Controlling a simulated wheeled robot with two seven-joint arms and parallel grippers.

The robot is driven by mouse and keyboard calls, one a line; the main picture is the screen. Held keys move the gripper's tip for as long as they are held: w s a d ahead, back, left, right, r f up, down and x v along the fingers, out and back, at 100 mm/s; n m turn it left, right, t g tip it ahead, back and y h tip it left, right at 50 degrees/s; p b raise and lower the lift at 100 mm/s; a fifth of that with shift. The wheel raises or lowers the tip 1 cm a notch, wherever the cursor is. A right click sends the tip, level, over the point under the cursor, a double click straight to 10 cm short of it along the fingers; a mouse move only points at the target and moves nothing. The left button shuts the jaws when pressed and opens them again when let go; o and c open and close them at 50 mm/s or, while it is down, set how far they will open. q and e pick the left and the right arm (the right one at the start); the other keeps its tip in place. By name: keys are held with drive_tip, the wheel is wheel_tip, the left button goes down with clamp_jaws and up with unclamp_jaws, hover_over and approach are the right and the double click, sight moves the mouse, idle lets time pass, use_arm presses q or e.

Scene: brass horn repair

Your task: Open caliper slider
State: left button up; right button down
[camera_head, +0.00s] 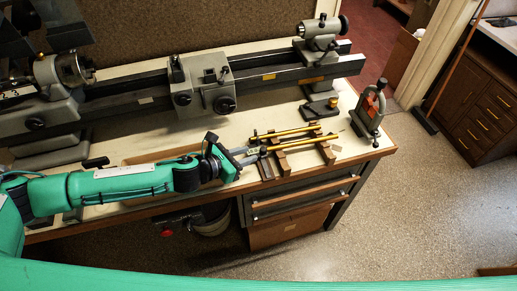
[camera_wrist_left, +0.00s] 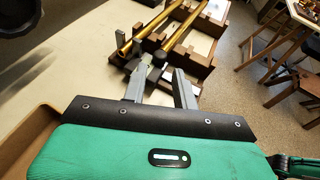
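My left gripper (camera_head: 250,156) reaches over the bench from the left, at the near ends of two brass tubes. In the left wrist view its two grey fingers (camera_wrist_left: 160,78) stand apart, with a gap between them. A small dark grey piece (camera_wrist_left: 154,60) shows beyond the gap, by the end of a brass tube (camera_wrist_left: 175,20); I cannot tell if a finger touches it. I cannot make out a caliper or its slider for certain. The brass tubes (camera_head: 295,137) lie across notched wooden rests (camera_head: 299,158). My right gripper is not in view.
A long grey lathe (camera_head: 200,90) runs along the back of the bench. A small grey stand with an orange part (camera_head: 370,105) is at the right corner. A shallow tray (camera_head: 165,156) lies under my left arm. Drawers (camera_head: 300,197) are below the front edge.

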sight(261, 150)
use_arm(q)
drive_tip(key=shift+x, duration=2.8)
drive_tip(key=shift+p, duration=0.3)
clamp_jaws()
